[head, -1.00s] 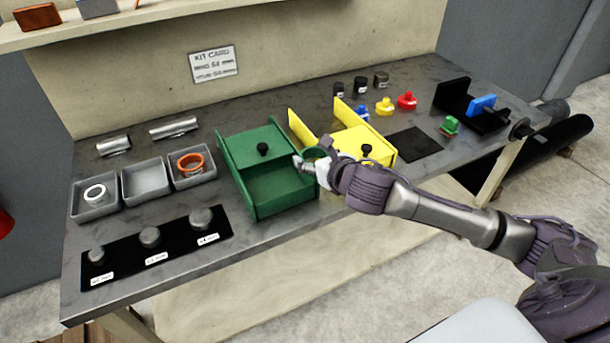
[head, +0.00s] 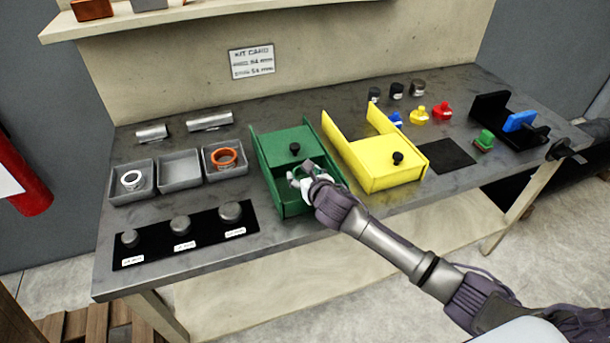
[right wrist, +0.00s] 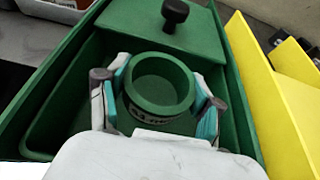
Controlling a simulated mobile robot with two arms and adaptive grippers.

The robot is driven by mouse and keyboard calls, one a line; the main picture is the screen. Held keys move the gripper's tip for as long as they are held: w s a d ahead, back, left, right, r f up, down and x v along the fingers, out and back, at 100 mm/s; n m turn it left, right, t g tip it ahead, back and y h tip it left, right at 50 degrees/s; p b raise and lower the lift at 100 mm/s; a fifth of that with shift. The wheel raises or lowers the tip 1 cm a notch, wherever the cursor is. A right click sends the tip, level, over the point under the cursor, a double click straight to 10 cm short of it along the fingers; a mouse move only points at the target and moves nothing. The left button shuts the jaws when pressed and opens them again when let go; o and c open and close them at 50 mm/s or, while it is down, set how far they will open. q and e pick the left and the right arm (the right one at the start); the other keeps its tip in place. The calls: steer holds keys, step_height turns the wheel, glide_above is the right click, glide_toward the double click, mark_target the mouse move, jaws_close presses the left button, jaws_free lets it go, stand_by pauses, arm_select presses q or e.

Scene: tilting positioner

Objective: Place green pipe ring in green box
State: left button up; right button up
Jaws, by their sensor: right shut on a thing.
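The green box (head: 268,158) stands on the workbench, its lid slid back so that the front part is open. It also shows in the right wrist view (right wrist: 75,95). My right gripper (head: 303,172) is over the open front part of the box. In the right wrist view, my right gripper (right wrist: 160,95) is shut on the green pipe ring (right wrist: 160,65), one finger on each side of it. The ring looks level and within the box's outline; whether it touches the floor I cannot tell. My left gripper is not in view.
The yellow box (head: 385,172) stands just right of the green box. Grey trays (head: 180,170), one with a white ring (head: 132,180) and one with an orange ring (head: 224,156), are to the left. A black mat (head: 150,252) with several metal knobs lies at front left.

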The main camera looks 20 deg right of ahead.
steer(key=shift+f, duration=0.2)
steer(key=shift+f, duration=0.15)
steer(key=shift+f, duration=0.35)
steer(key=shift+f, duration=0.1)
